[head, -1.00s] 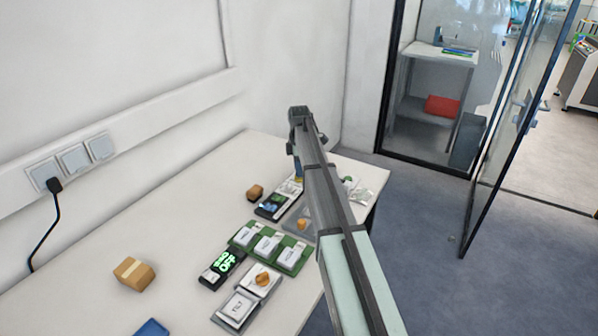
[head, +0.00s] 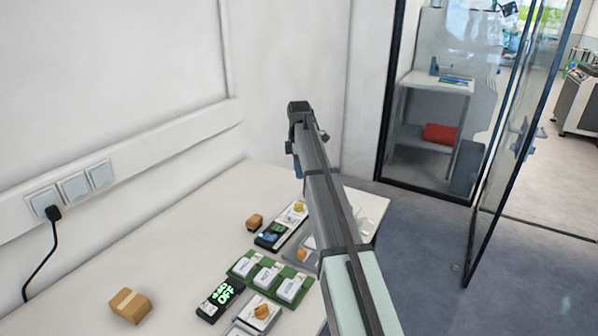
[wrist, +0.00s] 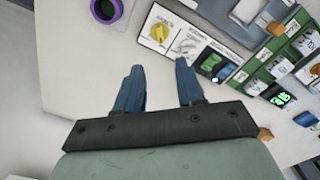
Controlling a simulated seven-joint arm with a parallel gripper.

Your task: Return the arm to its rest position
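My arm (head: 330,200) reaches out over the far end of the white table (head: 130,250), held above it. My gripper (wrist: 159,67) shows in the wrist view as two blue fingers set apart with nothing between them, so it is open and empty. In the head view most of the gripper is hidden behind the arm. Below the fingers in the wrist view lie the table top and a panel with a yellow knob (wrist: 159,32).
Green-based switch modules (head: 268,276), a display reading OFF (head: 221,299) and small brown blocks (head: 130,305) lie on the table. A purple ring (wrist: 107,10) is at the wrist view's top left. Wall sockets (head: 73,188) are left; a glass door (head: 510,150) stands right.

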